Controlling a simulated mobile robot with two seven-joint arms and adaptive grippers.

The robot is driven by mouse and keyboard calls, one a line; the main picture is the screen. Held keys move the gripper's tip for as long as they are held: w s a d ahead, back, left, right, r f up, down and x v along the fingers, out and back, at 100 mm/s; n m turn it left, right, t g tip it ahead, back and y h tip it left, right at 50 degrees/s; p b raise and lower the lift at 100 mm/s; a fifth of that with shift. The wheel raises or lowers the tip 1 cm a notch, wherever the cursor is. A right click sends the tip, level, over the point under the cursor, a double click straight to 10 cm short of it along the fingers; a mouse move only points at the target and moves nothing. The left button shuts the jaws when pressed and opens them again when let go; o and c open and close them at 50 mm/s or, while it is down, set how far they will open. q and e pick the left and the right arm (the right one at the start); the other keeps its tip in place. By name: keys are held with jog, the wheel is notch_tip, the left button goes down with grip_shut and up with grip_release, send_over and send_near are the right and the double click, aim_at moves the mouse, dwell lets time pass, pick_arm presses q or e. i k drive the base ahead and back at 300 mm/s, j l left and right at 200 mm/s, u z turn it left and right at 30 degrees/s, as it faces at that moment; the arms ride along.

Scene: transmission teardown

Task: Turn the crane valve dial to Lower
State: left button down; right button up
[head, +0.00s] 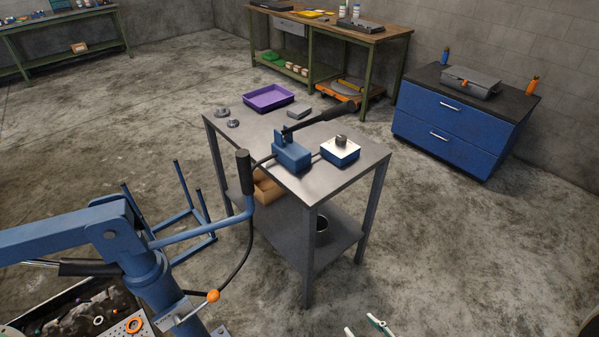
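The crane valve dial (341,141) is a dark round knob on the pale top plate of a small blue box (340,155). The box stands on the grey metal cart (337,178), beside a blue hand pump (291,155) with a long black handle. The dial's markings and setting are too small to read. The blue crane (150,270) fills the lower left. My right gripper (364,326) shows only its fingertips at the bottom edge, spread apart with nothing between them. It is well below and in front of the dial, not touching it. My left gripper is out of view.
A purple tray (268,98), small metal parts and a grey block (299,112) also sit on the cart. A black hose runs from the pump to the crane. A workbench (335,24) and blue drawer cabinet (456,118) stand behind. The floor right of the cart is clear.

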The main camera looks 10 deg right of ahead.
aim_at(341, 140)
jog(key=i+l+u, duration=0.15)
jog(key=l, duration=0.65)
jog(key=l+u, duration=0.1)
jog(key=l, duration=0.7)
